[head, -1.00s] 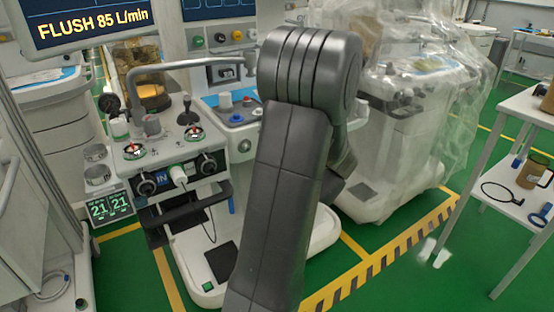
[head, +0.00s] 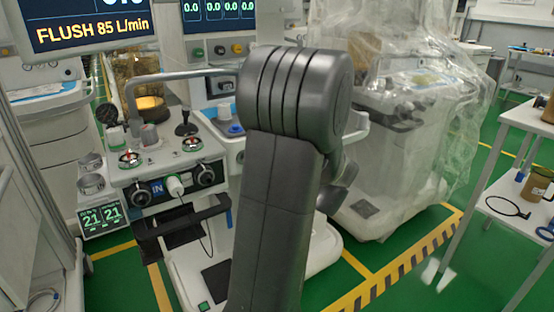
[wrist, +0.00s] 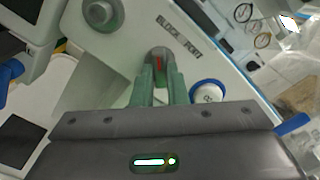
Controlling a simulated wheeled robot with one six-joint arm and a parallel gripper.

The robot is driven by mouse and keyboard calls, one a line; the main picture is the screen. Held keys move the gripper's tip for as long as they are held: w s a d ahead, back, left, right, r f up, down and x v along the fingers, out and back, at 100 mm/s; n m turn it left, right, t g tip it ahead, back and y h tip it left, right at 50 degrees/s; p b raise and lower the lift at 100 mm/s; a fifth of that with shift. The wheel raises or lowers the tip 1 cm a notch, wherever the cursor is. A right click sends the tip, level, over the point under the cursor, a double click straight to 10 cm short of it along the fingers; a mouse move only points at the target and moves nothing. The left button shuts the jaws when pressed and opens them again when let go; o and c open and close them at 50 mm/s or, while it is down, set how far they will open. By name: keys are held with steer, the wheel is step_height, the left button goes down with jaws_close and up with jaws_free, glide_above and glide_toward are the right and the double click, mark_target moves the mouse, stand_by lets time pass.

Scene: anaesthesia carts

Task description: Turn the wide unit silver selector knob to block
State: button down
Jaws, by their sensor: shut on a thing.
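In the wrist view, the silver selector knob (wrist: 158,60) is a rounded grey knob with a red pointer line, standing on a pale panel. Dark lettering beside it starts with what looks like "BLOCK"; the rest is hard to read. My gripper (wrist: 161,80) has its two green fingers on either side of the knob, shut on it. The red line runs roughly along the picture's vertical. In the head view my arm hides the gripper and the knob.
Close to the fingers in the wrist view are a white cap with a blue ring (wrist: 207,93) and another round grey knob (wrist: 103,14). In the head view, a control unit (head: 150,170) stands left, a plastic-draped machine (head: 400,150) behind, and a white table (head: 525,118) right.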

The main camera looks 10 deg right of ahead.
steer(key=c, duration=1.4)
jaws_free()
steer(key=shift+c, duration=0.2)
steer(key=p+v, duration=0.2)
steer(key=v, duration=1.2)
steer(key=shift+w+a, duration=0.1)
steer(key=shift+w, duration=0.1)
steer(key=b+x, duration=0.2)
steer(key=x, duration=1.1)
steer(key=shift+w, duration=0.25)
